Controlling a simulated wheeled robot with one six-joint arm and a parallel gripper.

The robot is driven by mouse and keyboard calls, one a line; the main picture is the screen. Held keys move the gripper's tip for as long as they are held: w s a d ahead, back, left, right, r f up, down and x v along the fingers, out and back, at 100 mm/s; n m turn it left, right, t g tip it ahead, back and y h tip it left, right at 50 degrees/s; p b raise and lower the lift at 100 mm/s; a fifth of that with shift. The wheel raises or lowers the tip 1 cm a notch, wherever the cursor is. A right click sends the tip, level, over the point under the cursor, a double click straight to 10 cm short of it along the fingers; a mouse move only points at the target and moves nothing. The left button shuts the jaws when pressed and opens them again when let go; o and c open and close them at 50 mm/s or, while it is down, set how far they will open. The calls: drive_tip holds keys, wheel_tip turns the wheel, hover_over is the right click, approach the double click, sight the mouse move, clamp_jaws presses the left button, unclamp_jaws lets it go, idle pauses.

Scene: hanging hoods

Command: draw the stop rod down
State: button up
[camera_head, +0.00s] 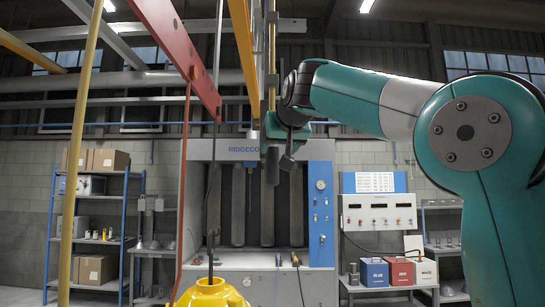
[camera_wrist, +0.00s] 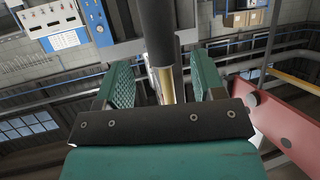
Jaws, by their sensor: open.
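A slim brass-coloured upright rod (camera_head: 272,55), which I take for the stop rod, comes down from above to my gripper (camera_head: 278,142) in the head view. In the wrist view the brass length (camera_wrist: 164,84) lies between the two green fingers of my gripper (camera_wrist: 161,70), with a thick dark cylinder (camera_wrist: 156,32) in line with it. The fingers are open, with a gap visible on both sides of the rod. My gripper and wrist hide part of the rod in the head view, so I cannot see its lower end clearly there.
A red beam (camera_head: 178,48) with a hanging cord is left of the rod; it also shows in the wrist view (camera_wrist: 290,128). A yellow beam (camera_head: 244,55) runs close beside the rod. A yellow hood (camera_head: 210,294) is below. A blue-framed cabinet (camera_head: 320,215) stands behind.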

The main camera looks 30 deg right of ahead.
sight(274, 154)
drive_tip(key=p+x, duration=0.1)
drive_tip(key=x, duration=0.5)
drive_tip(key=shift+w+d+p, duration=0.1)
drive_tip(key=shift+w+p, duration=0.05)
drive_tip(key=shift+p, duration=0.15)
drive_tip(key=shift+c, duration=0.4)
